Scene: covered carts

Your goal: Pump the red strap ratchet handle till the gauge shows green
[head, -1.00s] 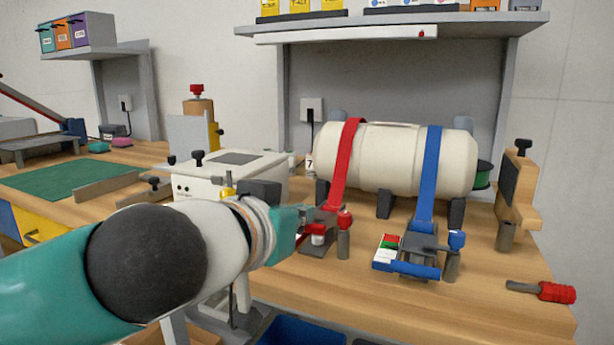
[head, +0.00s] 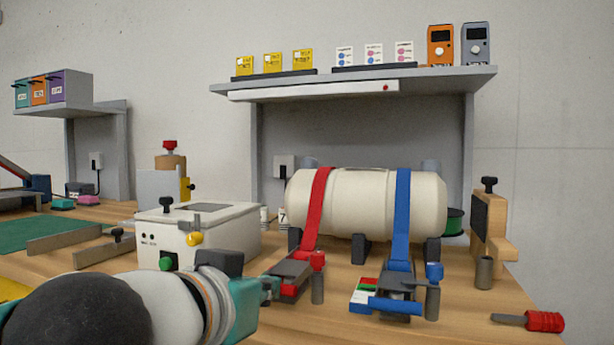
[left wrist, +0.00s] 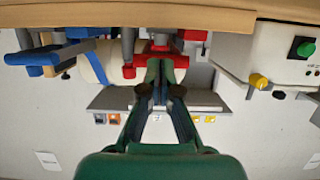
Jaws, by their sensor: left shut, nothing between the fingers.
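The red strap (head: 317,205) runs over the left part of a cream tank (head: 370,200) down to its ratchet (head: 294,272) on the bench. A red-topped post (head: 317,280) stands beside the ratchet. My left gripper (head: 272,288) is shut and empty, just left of the ratchet's near end. In the left wrist view its fingertips (left wrist: 160,68) are close to the red ratchet parts (left wrist: 158,48); I cannot tell whether they touch. No gauge for the red strap can be made out. My right gripper is not in view.
The blue strap (head: 402,210) has its own ratchet (head: 396,304) to the right, with a red, white and green panel (head: 363,290) beside it. A white box (head: 200,230) stands behind my left arm. A red-handled screwdriver (head: 543,321) lies at the right.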

